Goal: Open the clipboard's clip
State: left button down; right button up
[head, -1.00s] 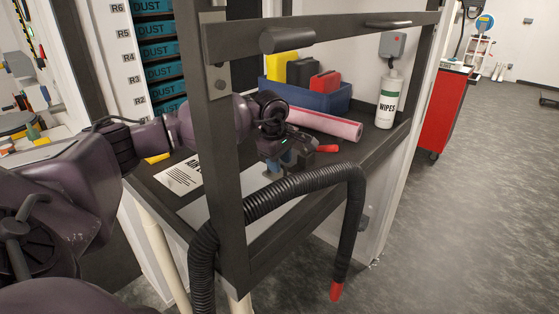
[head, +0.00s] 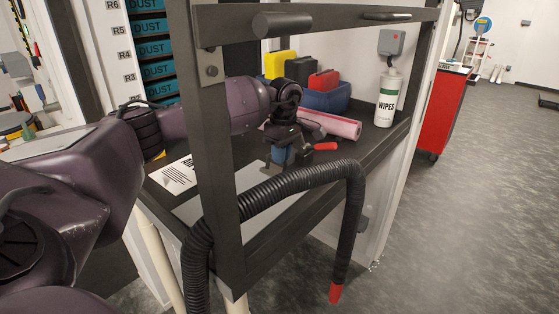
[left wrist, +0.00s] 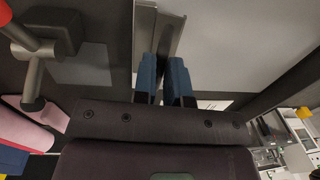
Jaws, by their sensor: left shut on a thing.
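The clipboard (head: 248,180) appears as a pale grey sheet flat on the dark bench, partly hidden by the black frame post and the hose. A pale surface that looks like its sheet fills the upper right of the left wrist view (left wrist: 235,45). My left gripper (head: 282,155) is over its far end, with blue fingertips pointing down. In the left wrist view, the fingers (left wrist: 165,78) are shut on a metal piece, seemingly the clip (left wrist: 160,35), which runs up between them. Whether the clip is raised is hard to tell. My right gripper is not in view.
A black hose (head: 300,183) and frame post (head: 216,150) stand in front. A red-handled tool (head: 325,146), pink roll (head: 335,124), blue bin (head: 335,98) and wipes bottle (head: 388,100) are close to the gripper. A printed sheet (head: 178,175) lies left.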

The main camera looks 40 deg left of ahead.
pick_arm(q)
jog(key=w+g+b, duration=0.1)
jog(key=g+b, duration=0.1)
jog(key=shift+w+f+g+b, duration=0.3)
jog(key=shift+w+f, duration=0.05)
jog(key=shift+w+r+g+b, duration=0.15)
jog(key=shift+w+g+b, duration=0.1)
jog(key=shift+g+b, duration=0.35)
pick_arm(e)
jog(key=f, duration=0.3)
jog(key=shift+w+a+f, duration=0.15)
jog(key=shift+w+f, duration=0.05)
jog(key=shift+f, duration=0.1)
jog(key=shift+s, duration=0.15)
pick_arm(q)
jog(key=c, duration=1.2)
grip_release()
jog(key=shift+o, duration=0.2)
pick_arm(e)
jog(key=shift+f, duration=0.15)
pick_arm(q)
jog(key=shift+r, duration=0.1)
